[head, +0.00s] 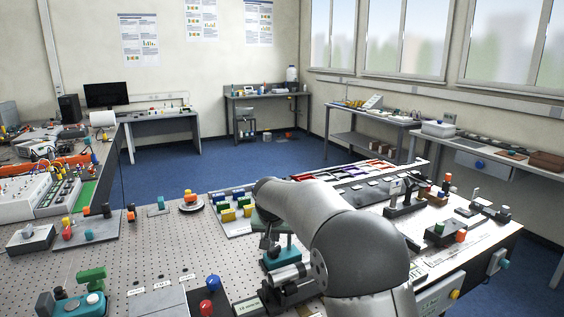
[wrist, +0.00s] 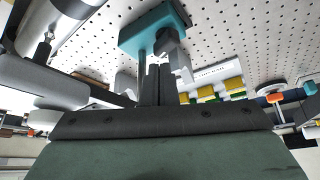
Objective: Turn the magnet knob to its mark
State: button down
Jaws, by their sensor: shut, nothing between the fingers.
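My gripper (wrist: 153,82) shows in the wrist view with its two dark fingers together, nothing visible between them. The fingertips are close to a teal holder (wrist: 150,30) with a grey block on it; I cannot tell whether they touch. In the head view my gripper (head: 265,243) points down at what looks like the same teal holder (head: 284,258), near the silver cylinder (head: 288,274). I cannot make out the magnet knob or its mark for certain; my arm hides part of this area.
Silver cylindrical parts (wrist: 35,85) stand close to the left of my fingers in the wrist view. Yellow, green and blue blocks (head: 236,203) stand on a tray behind. Red (head: 206,306) and blue (head: 213,283) knobs are at the front. Bare perforated tabletop (head: 150,250) lies to the left.

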aim_at(274, 252)
notch_tip(274, 252, down, 7)
jog(key=b, duration=0.5)
jog(key=shift+w+a+p, duration=0.1)
jog(key=shift+w+p, duration=0.3)
jog(key=shift+w, duration=0.15)
dwell(1.0)
